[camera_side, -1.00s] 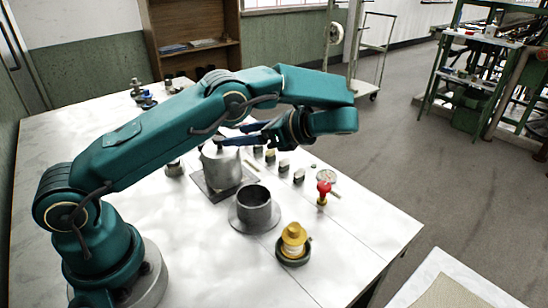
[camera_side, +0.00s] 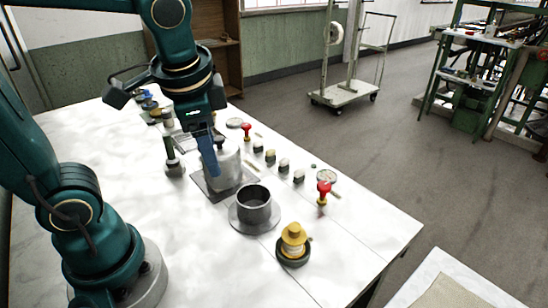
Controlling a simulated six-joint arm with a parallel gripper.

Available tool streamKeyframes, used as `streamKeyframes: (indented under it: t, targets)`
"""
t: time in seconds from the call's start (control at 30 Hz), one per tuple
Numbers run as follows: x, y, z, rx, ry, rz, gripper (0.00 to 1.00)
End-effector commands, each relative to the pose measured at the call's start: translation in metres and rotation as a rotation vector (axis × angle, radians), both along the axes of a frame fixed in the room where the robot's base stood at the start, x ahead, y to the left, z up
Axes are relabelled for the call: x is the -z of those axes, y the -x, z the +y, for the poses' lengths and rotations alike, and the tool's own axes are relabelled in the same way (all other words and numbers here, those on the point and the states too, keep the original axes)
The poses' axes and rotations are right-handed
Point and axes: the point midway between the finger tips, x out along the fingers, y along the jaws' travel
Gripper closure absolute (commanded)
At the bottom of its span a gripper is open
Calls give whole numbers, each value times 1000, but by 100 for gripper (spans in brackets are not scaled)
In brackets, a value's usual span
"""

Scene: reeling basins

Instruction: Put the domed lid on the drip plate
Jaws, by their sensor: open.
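A grey metal cylinder (camera_side: 227,168) with a rounded top stands on a dark square plate (camera_side: 206,194); whether that top is the domed lid I cannot tell for sure. A dark open pot (camera_side: 254,205) stands on a round grey plate (camera_side: 240,221) in front of it; which plate is the drip plate is unclear. My gripper (camera_side: 210,163) points down with its blue fingers in front of the left part of the cylinder, hiding some of it. It is open, with nothing seen between the fingers. Whether it touches the cylinder I cannot tell.
A dark green upright handle (camera_side: 169,147) stands close left of the gripper. A yellow-topped piece (camera_side: 294,240) stands at the front right, and a red-knobbed piece (camera_side: 323,191) at the right edge. Small dark blocks line the far side. The white table's (camera_side: 200,255) front is clear.

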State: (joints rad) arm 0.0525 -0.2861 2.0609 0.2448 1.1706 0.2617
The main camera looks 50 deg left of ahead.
Motion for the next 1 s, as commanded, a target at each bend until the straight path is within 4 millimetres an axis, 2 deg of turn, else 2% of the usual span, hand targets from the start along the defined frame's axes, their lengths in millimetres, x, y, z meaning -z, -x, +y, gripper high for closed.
streamKeyframes:
  t: [0.1, 0.33, 1.0]
  targets:
    - [3, 18, -16, -120, 133, -134, 37]
    - [10, 34, -36, -280, 308, -286, 37]
    - [12, 36, -39, -313, 342, -312, 37]
